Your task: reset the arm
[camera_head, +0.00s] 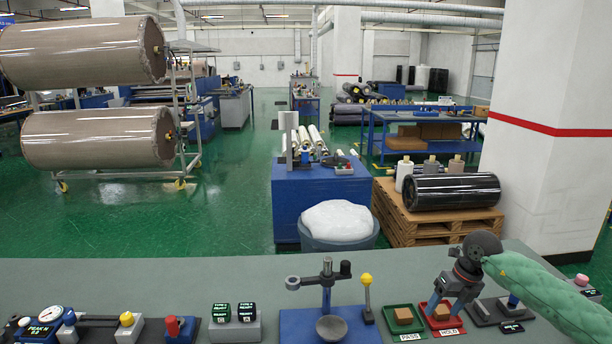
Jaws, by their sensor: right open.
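My right arm (550,298), in a pale green quilted sleeve, comes in from the right edge. My right gripper (446,304) points down and is open, over the red tray (450,328) labelled HOLD. A brown block (441,313) lies in that tray at the fingertips; whether they touch it I cannot tell. A green tray (393,326) labelled PASS holds another brown block (403,314), just left of the gripper. My left gripper is not in view.
On the grey bench (190,282) stand a blue-based stand with a grey cup (331,328), a yellow-knobbed lever (366,290), two small displays (232,312) and a PEAK N gauge (45,326). A small black-based device (512,308) stands right of the HOLD tray.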

